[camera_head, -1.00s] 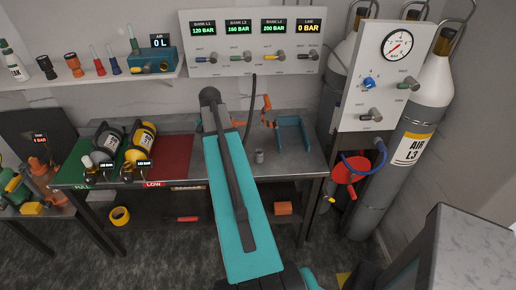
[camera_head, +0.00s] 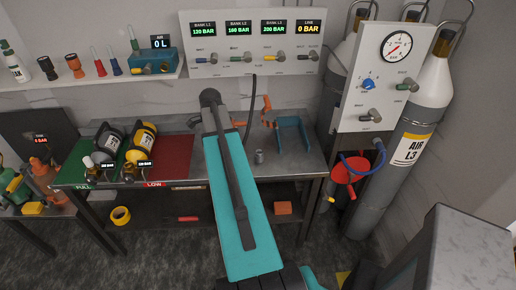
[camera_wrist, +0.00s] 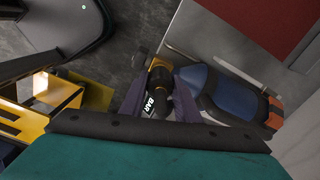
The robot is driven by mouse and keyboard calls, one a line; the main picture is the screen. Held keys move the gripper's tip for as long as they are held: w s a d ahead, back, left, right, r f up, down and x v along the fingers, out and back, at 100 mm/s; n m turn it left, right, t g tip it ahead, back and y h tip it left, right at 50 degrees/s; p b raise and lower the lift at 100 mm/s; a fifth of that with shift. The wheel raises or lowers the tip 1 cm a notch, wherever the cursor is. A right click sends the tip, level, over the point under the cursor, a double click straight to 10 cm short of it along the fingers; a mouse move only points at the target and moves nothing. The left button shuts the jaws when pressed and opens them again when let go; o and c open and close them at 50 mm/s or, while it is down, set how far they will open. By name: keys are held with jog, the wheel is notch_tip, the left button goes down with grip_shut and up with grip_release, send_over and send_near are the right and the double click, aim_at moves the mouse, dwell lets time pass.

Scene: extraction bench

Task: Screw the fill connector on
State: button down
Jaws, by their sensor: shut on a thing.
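My gripper (camera_wrist: 160,97) shows in the wrist view with its dark fingers closed on a small dark fitting with an orange ring (camera_wrist: 158,74), which looks like the fill connector. A "BAR" readout covers part of it. A blue cylinder with dark bands (camera_wrist: 225,92) lies right beside the fingers, with an orange part at its far end. Whether the connector is seated on the cylinder's valve cannot be told. In the head view my teal arm hides the gripper and the blue cylinder.
An orange clamp (camera_head: 267,106), a blue cradle (camera_head: 292,134) and a small grey cylinder (camera_head: 259,156) stand right of my arm.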

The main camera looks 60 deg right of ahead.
jog(key=shift+m, duration=0.4)
jog(key=c, duration=1.3)
grip_release()
jog(key=shift+o, duration=0.2)
jog(key=shift+r, duration=0.15)
notch_tip(320, 180, up, 14)
jog(key=b, duration=0.4)
jog(key=shift+f, duration=0.25)
